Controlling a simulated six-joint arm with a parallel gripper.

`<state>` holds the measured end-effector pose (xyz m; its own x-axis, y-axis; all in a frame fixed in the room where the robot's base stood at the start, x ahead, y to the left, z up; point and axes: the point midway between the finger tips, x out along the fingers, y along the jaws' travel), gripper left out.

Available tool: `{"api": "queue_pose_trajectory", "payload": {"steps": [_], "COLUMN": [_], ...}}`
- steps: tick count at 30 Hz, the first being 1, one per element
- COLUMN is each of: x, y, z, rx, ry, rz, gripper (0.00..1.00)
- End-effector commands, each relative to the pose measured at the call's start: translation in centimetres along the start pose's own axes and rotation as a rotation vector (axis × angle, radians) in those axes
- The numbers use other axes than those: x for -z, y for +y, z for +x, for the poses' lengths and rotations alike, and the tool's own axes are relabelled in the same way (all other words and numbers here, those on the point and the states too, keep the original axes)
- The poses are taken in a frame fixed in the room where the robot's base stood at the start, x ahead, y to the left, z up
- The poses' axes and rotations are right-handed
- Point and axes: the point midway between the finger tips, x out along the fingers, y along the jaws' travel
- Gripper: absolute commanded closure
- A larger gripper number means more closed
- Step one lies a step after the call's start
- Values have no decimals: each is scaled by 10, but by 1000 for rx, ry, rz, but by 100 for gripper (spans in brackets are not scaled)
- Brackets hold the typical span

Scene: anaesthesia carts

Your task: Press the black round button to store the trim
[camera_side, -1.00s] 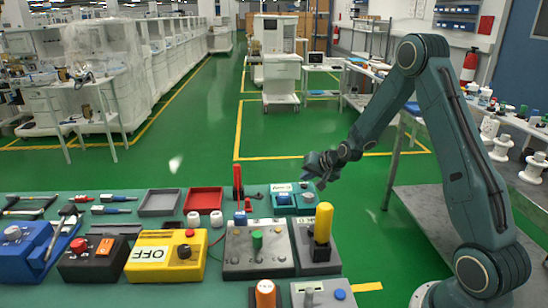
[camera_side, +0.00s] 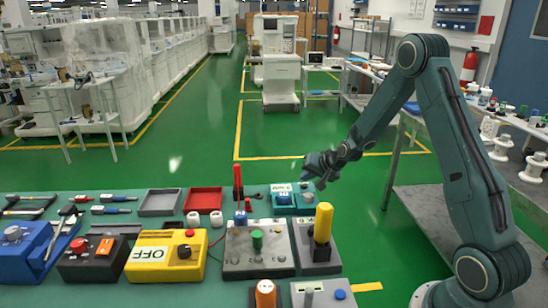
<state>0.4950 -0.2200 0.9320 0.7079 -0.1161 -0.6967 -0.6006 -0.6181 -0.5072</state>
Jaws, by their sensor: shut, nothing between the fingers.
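A yellow box (camera_side: 150,270) with a white "OFF" label stands on the green table. On its top is a black round button or knob (camera_side: 184,252), with a small red button (camera_side: 190,233) behind it. My gripper (camera_side: 317,184) is shut and empty, above the far right part of the table. It is close to the teal box (camera_side: 283,208) with blue buttons and well to the right of and behind the yellow box. No label reading "trim" can be made out.
A grey panel (camera_side: 240,270) with a green knob, and a dark box with a tall yellow lever (camera_side: 323,222), stand between the yellow box and my arm. A red upright lever (camera_side: 238,185) is behind them. Grey and red trays (camera_side: 204,193) lie at the back.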

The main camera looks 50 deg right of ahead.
Motion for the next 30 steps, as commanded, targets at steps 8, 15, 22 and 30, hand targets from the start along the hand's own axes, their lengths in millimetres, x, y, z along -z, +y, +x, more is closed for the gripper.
{"api": "queue_pose_trajectory", "payload": {"steps": [8, 15, 22, 30], "x": [-2, -4, -4, -5], "y": [2, 4, 4, 5], "z": [2, 6, 6, 6], "rx": [0, 0, 0, 0], "ry": [-1, 0, 0, 0], "rz": [0, 0, 0, 0], "gripper": [100, 100, 100, 100]}}
